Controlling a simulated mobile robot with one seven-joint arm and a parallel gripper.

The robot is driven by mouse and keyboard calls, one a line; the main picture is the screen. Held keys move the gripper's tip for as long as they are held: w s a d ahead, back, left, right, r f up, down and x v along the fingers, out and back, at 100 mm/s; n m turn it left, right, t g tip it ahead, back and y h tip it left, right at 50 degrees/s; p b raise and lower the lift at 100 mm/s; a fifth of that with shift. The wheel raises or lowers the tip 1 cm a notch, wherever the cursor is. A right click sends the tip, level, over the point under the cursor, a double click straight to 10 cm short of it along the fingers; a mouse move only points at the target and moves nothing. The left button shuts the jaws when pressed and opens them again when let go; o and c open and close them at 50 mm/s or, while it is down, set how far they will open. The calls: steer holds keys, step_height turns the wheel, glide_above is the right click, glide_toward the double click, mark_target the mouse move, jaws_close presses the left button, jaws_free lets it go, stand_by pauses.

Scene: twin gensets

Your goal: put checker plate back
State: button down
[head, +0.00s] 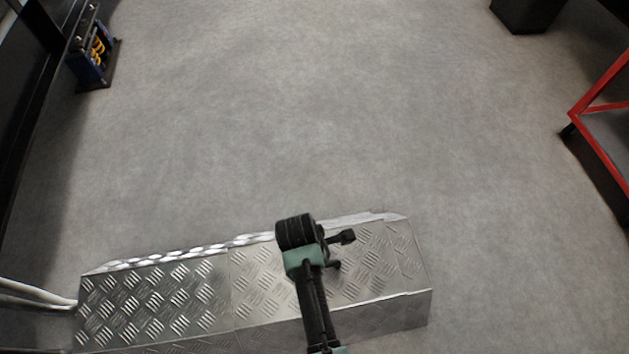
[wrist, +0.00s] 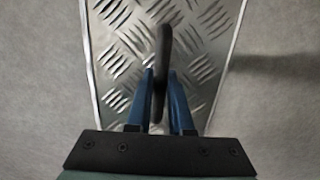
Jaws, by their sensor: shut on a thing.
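The checker plate (head: 376,266) is silver metal with a raised tread pattern and lies at the lower middle of the head view. It continues a matching tread section (head: 155,300) on its left, with a thin seam between them. In the wrist view the plate (wrist: 207,45) fills the middle, with its two long edges showing. My gripper (wrist: 161,78) has its blue fingers shut on a dark handle (wrist: 162,50) over the plate. In the head view my wrist covers part of the plate, and the fingers are hard to make out. I cannot tell whether the plate is raised or resting.
Grey floor (head: 320,120) beyond the plate is wide and clear. A red frame (head: 600,102) stands at the right edge and a dark box (head: 527,12) at the top right. A blue and black unit with yellow parts (head: 95,45) is at the upper left. Pale pipes (head: 35,295) run at the lower left.

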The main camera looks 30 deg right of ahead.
step_height(320, 180, down, 3)
steer(key=shift+w+r+b, duration=0.1)
steer(key=shift+b, duration=0.9)
steer(key=c, duration=1.3)
jaws_free()
steer(key=shift+f, duration=0.2)
steer(key=o, duration=0.5)
